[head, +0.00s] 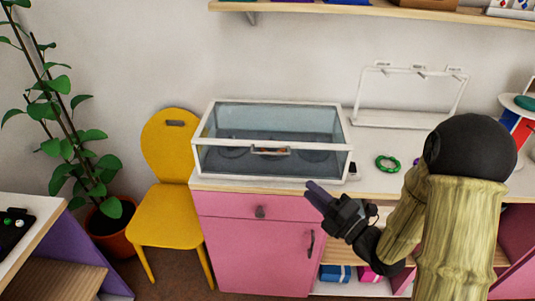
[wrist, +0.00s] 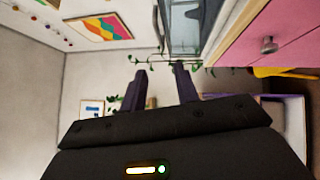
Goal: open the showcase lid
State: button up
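The showcase (head: 270,165) is a glass box with a white frame on top of the pink cabinet. Its glass lid (head: 275,116) looks shut, and a handle (head: 270,151) sits at the middle of its front upper edge. Part of the showcase glass also shows at the top of the wrist view (wrist: 184,28). My gripper (head: 312,192) is in front of the cabinet, below and to the right of the handle, touching nothing. In the wrist view its two fingers (wrist: 160,78) stand apart with nothing between them.
A green ring (head: 387,163) and a white display rack (head: 405,115) are on the counter to the right. A yellow chair (head: 170,215) and a potted plant (head: 108,222) stand at the left. A wall shelf (head: 400,10) hangs above.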

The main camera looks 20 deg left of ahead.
aim_at(267, 153)
jog(key=p+x, duration=0.4)
jog(key=x, duration=1.3)
jog(key=shift+w+a+p, duration=0.1)
jog(key=shift+w+p, duration=0.05)
jog(key=shift+p, duration=0.25)
jog(key=shift+c, duration=0.4)
grip_shut()
